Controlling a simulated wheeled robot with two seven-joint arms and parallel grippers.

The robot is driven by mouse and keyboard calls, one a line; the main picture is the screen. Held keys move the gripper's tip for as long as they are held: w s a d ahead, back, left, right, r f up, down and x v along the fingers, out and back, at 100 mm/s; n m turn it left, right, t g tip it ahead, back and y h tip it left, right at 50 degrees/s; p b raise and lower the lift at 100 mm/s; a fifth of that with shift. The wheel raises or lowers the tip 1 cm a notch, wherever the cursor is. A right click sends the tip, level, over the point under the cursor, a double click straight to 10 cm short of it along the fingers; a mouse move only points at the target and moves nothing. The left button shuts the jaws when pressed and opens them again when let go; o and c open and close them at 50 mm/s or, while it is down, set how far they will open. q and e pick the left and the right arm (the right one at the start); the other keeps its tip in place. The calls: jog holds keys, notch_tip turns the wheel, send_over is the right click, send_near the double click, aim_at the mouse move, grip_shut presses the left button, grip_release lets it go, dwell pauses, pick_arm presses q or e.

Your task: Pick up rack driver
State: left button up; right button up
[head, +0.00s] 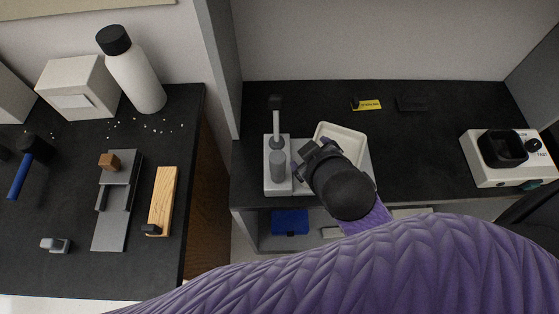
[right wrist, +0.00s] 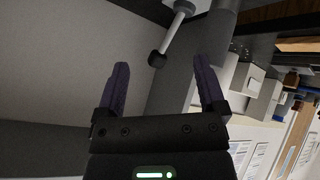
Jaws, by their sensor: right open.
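No object can be named with certainty as the rack driver. The rod's dark end (right wrist: 157,59) also shows in the right wrist view, beyond and between my finger tips. My right gripper (head: 301,158) is close to the right of the grey cylinder. In the right wrist view its purple fingers (right wrist: 161,68) are apart with nothing between them. My left gripper is not in view.
A cream tray (head: 352,134) lies behind my right gripper, partly hidden. A white machine (head: 487,174) stands at the far right. A blue box (head: 290,222) sits on the shelf below. The left counter holds a bottle (head: 138,80), a wooden block (head: 163,195) and a hammer (head: 24,170).

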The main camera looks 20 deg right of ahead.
jog(key=w+a+r+n+t+y, duration=0.4)
jog(key=r+n+t, duration=0.25)
jog(key=r, duration=0.35)
jog(key=w+a+r+n+t+y, duration=0.3)
jog(key=w+a+r+n+t, duration=0.15)
jog(key=r+n, duration=0.35)
jog(key=s+a+r+n+g+y, duration=0.25)
jog(key=a+n+g+y, duration=0.4)
jog(key=n, duration=0.45)
jog(key=s+a+r+n+g+y, duration=0.2)
jog(key=s+a+n+g+y, duration=0.3)
jog(key=n+y, duration=0.45)
jog(key=n+g+h, duration=0.9)
jog(key=n+h, duration=1.1)
jog(key=h, duration=0.2)
send_over(278, 164)
jog(key=w, duration=0.2)
jog(key=f, duration=1.9)
jog(key=shift+d+f, duration=0.35)
jog(key=shift+d, duration=0.05)
jog(key=f, duration=0.3)
jog(key=f+b, duration=0.1)
jog(key=f, duration=0.5)
jog(key=shift+s+a+b, duration=0.25)
jog(key=shift+b, duration=0.1)
jog(key=shift+r, duration=0.1)
jog(key=shift+c, duration=0.3)
